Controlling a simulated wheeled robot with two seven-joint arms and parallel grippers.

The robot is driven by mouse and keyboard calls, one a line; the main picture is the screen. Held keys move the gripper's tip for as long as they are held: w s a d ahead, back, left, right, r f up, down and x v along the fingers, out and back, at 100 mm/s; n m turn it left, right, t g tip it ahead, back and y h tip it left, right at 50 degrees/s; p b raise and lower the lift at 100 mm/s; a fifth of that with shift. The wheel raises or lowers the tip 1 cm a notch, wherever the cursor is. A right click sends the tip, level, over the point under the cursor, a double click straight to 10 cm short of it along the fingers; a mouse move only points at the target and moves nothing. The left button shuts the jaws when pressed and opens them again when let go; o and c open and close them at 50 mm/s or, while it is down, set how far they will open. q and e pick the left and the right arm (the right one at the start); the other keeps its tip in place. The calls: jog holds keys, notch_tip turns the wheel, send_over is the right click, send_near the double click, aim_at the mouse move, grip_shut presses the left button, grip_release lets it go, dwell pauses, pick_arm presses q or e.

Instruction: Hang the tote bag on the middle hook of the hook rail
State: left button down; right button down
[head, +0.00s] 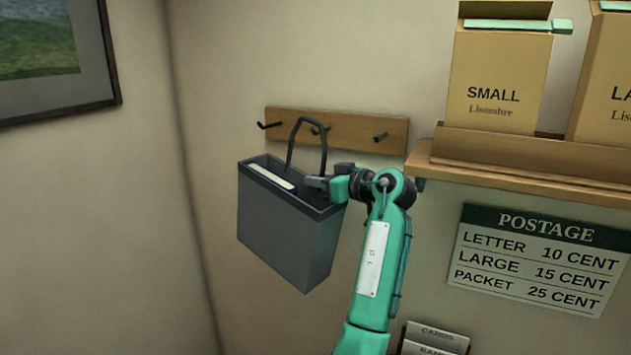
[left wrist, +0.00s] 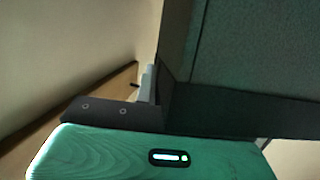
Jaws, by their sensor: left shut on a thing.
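The dark grey tote bag (head: 285,235) hangs upright and slightly tilted from my left gripper (head: 319,183), which is shut on it near the top rim, by the foot of its handle. The black handle loop (head: 303,122) stands up and overlaps the middle hook (head: 320,130) in the head view. I cannot tell whether the loop is around the hook or only in front of it. The wooden hook rail (head: 352,130) is on the wall behind. The bag also fills the upper right of the left wrist view (left wrist: 250,55). My right gripper is out of view.
A left hook (head: 268,125) and a right hook (head: 380,137) are bare. A wooden shelf (head: 520,165) with a SMALL box (head: 497,80) juts out at right, close to my wrist. A postage sign (head: 540,260) is below it. A framed picture (head: 55,60) hangs at left.

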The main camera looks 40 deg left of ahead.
pick_arm(q)
jog(key=shift+w+a+r+p, duration=0.1)
jog(key=shift+w+a+p, duration=0.1)
jog(key=shift+w, duration=0.35)
jog(key=shift+w+a+p, duration=0.15)
jog(key=shift+w, duration=0.35)
jog(key=shift+w+a+f+b, duration=0.1)
jog(key=shift+w+f+b, duration=0.2)
jog(key=shift+f+b, duration=0.3)
jog(key=shift+w+a+f+b, duration=0.1)
jog(key=shift+w+f+b, duration=0.25)
jog(key=shift+b, duration=0.3)
jog(key=shift+s+f, duration=0.1)
